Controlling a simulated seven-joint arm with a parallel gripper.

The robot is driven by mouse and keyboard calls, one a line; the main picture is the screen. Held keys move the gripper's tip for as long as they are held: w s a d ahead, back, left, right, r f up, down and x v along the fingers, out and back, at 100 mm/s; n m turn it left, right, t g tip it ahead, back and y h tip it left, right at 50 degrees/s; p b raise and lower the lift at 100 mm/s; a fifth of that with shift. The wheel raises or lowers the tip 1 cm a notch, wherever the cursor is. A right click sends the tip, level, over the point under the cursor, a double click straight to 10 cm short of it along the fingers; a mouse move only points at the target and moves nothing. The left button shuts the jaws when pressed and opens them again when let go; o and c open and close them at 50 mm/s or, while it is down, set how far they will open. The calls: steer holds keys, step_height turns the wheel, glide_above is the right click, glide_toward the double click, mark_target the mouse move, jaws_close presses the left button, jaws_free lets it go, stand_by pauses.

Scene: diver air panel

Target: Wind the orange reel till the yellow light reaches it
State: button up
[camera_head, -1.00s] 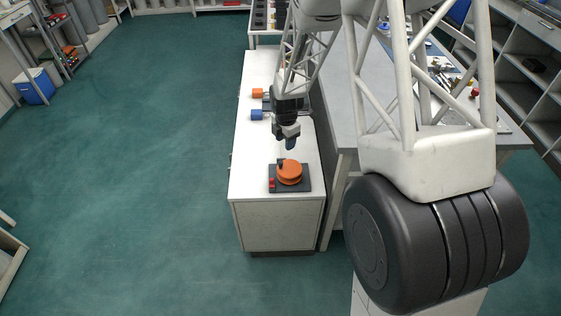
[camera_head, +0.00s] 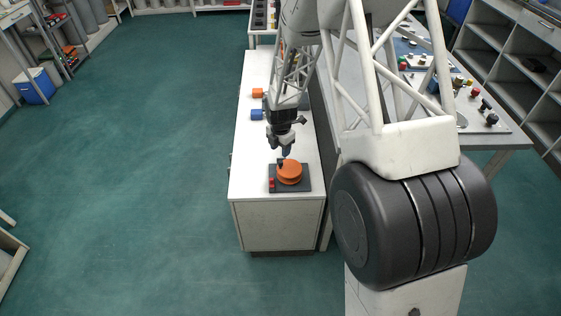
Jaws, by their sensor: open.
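The orange reel (camera_head: 290,174) sits on a dark base plate (camera_head: 303,187) near the front end of the white cabinet top. A small dark knob (camera_head: 281,162) stands up at the reel's back left edge. A red part (camera_head: 271,183) is at the plate's front left; I see no yellow light that I can make out. My gripper (camera_head: 285,153) points down just above and behind the knob, with its jaws open. Whether the fingertips stand around the knob or only above it is too small to tell.
A grey bench (camera_head: 480,140) with several knobs stands to the right.

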mark_target(280, 161)
steer(key=shift+f, duration=3.65)
jaws_close()
